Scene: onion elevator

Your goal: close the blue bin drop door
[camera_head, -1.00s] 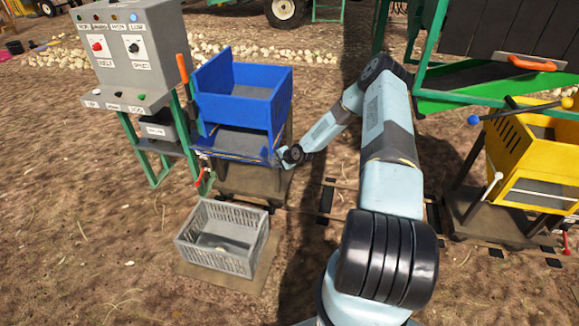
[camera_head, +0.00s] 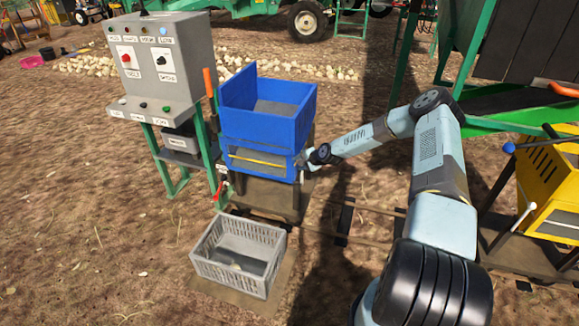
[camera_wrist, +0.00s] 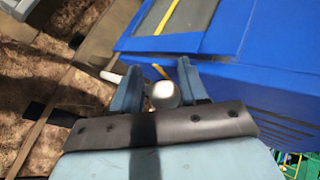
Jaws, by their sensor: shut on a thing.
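The blue bin (camera_head: 262,127) stands on a dark stand in the middle of the head view. Its drop door (camera_head: 250,168), a blue-framed panel with a yellow bar, faces front below the hopper and looks roughly upright. I cannot tell whether it is fully flush. My gripper (camera_head: 304,160) is at the bin's right side, beside the door. In the wrist view, my gripper (camera_wrist: 161,90) is shut on a pale round lever knob (camera_wrist: 162,95) next to the door panel (camera_wrist: 172,20). The lever's rod is mostly hidden by the fingers.
A grey crate (camera_head: 205,272) sits on the ground in front of the bin. A grey control box (camera_head: 155,65) on green legs stands close on the left. A yellow bin (camera_head: 552,185) is at the right. Rails run along the ground between the bins.

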